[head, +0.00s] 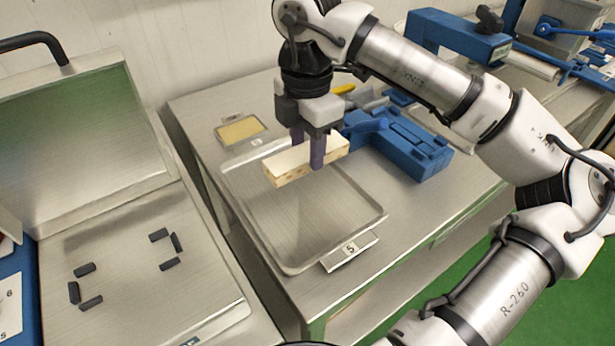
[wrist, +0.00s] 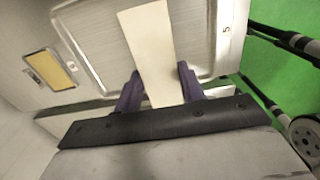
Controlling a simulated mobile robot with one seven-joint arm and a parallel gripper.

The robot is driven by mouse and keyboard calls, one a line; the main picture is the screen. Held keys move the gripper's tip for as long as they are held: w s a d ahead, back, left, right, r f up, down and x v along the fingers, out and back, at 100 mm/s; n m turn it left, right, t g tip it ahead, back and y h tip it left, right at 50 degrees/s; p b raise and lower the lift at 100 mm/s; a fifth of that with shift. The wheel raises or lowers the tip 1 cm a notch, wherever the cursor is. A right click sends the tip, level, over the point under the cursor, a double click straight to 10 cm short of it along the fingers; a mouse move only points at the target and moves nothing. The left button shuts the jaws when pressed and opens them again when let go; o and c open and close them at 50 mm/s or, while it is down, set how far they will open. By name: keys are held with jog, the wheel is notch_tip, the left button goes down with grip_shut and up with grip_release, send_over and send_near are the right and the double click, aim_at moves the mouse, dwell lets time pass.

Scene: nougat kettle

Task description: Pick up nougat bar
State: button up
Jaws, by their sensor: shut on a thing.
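The nougat bar (head: 290,163) is a cream block with a pale top and brownish specks on its side. My gripper (head: 308,155) is shut on the nougat bar, with one purple finger on each long side. The bar appears held above the metal tray (head: 310,240), though the exact gap is hard to tell. In the wrist view, the bar's pale top (wrist: 150,45) lies between the two purple fingers of my gripper (wrist: 160,90).
A tag marked 5 (head: 349,250) sits at the tray's front edge. A small dish with a yellow slab (head: 240,130) lies behind left. A blue device (head: 405,140) stands right of the tray. Several dark small blocks (head: 88,302) lie on the left metal surface. The tray is otherwise bare.

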aim_at(308, 151)
notch_tip(308, 151, up, 16)
jog(key=shift+f+b, duration=0.15)
jog(key=shift+b, duration=0.2)
